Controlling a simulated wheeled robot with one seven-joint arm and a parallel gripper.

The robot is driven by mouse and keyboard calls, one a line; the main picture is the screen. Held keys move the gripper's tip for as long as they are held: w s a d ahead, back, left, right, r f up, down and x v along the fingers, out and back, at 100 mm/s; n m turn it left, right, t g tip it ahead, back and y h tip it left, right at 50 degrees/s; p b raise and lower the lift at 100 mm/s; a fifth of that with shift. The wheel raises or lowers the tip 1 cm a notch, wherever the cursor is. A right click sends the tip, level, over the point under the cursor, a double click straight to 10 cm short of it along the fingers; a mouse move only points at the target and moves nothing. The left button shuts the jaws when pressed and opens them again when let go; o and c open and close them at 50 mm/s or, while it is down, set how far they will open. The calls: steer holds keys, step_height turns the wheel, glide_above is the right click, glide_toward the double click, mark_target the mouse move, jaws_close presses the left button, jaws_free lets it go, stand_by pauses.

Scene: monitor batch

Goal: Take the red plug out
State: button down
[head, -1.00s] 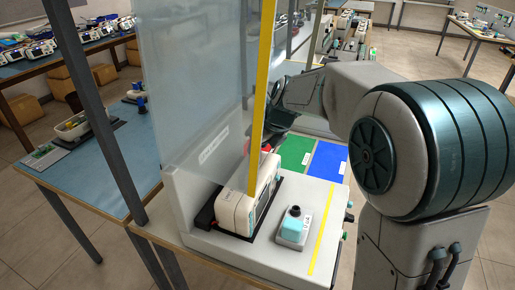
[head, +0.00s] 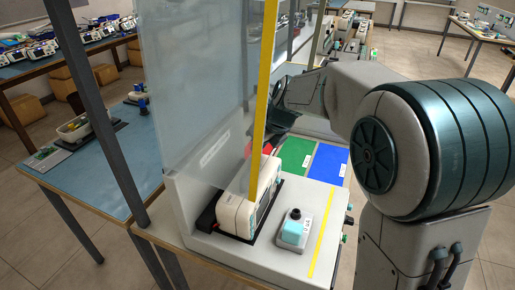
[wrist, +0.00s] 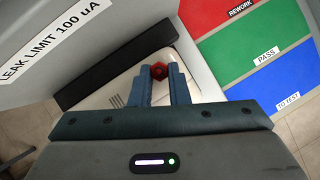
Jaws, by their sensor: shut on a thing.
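The red plug (wrist: 159,70) shows between the blue fingertips of my gripper (wrist: 160,75) in the wrist view. The fingers are shut on it. The white monitor (wrist: 122,92) lies just beyond and beside the fingers; I cannot tell whether the plug is still seated in it. In the head view the monitor (head: 236,208) sits in a black cradle on the bench fixture, partly behind a yellow-edged clear panel. My gripper's fingertips are hidden there behind the panel and the arm.
The clear panel (head: 205,80) stands close left of my arm. A small grey box with a teal part (head: 293,230) sits in front of the monitor. Green (head: 294,153) and blue (head: 328,160) mats lie behind; a red one (wrist: 205,12) shows in the wrist view.

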steer(key=shift+r+p, duration=1.9)
steer(key=shift+r, duration=0.05)
